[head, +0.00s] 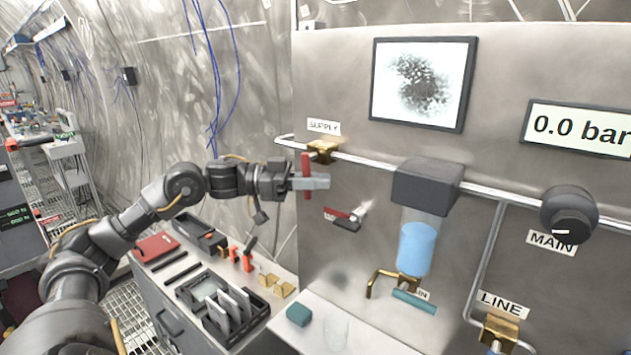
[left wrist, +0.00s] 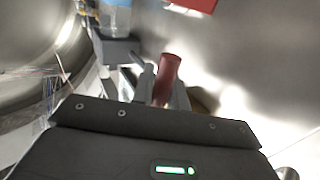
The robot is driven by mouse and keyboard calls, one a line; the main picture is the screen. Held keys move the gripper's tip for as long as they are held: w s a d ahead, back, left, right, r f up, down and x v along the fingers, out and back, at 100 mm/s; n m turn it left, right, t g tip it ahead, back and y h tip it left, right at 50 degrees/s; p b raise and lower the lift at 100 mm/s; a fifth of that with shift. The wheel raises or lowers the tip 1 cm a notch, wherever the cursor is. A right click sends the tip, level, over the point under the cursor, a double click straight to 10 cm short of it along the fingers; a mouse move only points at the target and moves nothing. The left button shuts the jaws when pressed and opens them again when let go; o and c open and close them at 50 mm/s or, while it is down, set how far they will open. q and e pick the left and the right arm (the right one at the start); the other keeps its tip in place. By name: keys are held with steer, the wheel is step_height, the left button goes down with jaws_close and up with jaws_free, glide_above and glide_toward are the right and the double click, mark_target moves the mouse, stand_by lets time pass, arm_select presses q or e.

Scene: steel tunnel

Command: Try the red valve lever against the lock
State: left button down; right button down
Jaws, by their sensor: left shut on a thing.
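The red valve lever (head: 306,163) stands about upright beside the brass SUPPLY valve (head: 323,151) on the panel's pipe. My left gripper (head: 312,183) reaches in from the left with its fingers closed around the lever. In the left wrist view the red lever (left wrist: 167,72) shows between the two fingers (left wrist: 163,92). The fingers hide part of the lever. A small red and metal piece (head: 347,219) sits on the panel below the valve; I cannot tell whether it is the lock. My right gripper is not in view.
A gauge display (head: 580,128) reads 0.0 bar. A blue-filled clear bowl (head: 417,248) hangs under a dark housing (head: 427,186). A side bench (head: 190,262) holds trays and loose parts.

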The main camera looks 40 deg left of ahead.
arm_select(q)
steer(key=shift+d+r+n+h+b, duration=0.15)
steer(key=shift+d+n+h+b, duration=0.05)
steer(key=shift+n+h+b, duration=0.25)
steer(key=c, duration=1.4)
jaws_free()
steer(key=shift+c, duration=0.2)
steer(key=shift+o, duration=0.3)
steer(key=b+v, duration=0.7)
steer(key=v, duration=0.3)
steer(key=shift+s+a, duration=0.25)
steer(key=shift+s, duration=0.1)
